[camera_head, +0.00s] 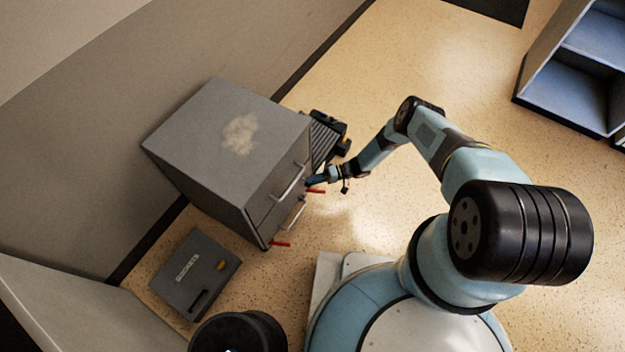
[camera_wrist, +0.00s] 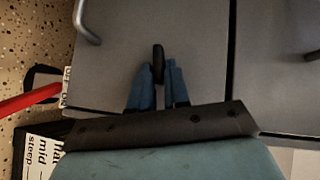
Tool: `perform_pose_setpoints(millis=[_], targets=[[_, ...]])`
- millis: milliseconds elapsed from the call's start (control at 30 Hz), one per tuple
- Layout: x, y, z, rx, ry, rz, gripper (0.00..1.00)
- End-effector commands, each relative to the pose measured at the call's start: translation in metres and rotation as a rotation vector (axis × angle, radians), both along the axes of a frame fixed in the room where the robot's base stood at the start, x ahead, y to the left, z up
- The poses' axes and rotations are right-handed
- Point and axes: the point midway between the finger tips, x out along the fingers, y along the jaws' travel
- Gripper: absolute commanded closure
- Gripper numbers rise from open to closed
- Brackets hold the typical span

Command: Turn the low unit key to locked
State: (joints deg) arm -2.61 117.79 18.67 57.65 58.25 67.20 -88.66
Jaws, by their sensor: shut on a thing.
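The low unit (camera_head: 225,150) is a grey cabinet against the wall, with drawers and bar handles on its front. My gripper (camera_head: 312,181) is at the upper right part of that front. In the wrist view, the blue fingers of my gripper (camera_wrist: 159,84) are shut on a small dark key (camera_wrist: 158,56), which stands out from the grey front. The key's grip looks narrow and runs upright in the picture. The lock behind it and any lock markings are hidden, so I cannot tell locked from unlocked.
Bar handles (camera_head: 291,182) stick out close to my gripper. A red lever (camera_wrist: 28,101) beside small labels is left in the wrist view; another red piece (camera_head: 281,244) is low on the front. A grey case (camera_head: 196,274) lies on the floor. Open shelves (camera_head: 575,75) stand far right.

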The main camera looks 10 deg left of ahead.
Motion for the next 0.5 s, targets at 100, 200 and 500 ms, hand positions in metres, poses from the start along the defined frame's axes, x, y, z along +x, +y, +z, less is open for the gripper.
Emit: perform_pose_setpoints(millis=[100,200,500], targets=[[-0.0029,-0.0013,-0.0042,-0.001,0.016,0.004,1.00],[-0.0017,-0.0011,-0.0036,0.004,0.021,0.002,1.00],[-0.0006,-0.0012,-0.0029,0.005,0.022,0.000,1.00]])
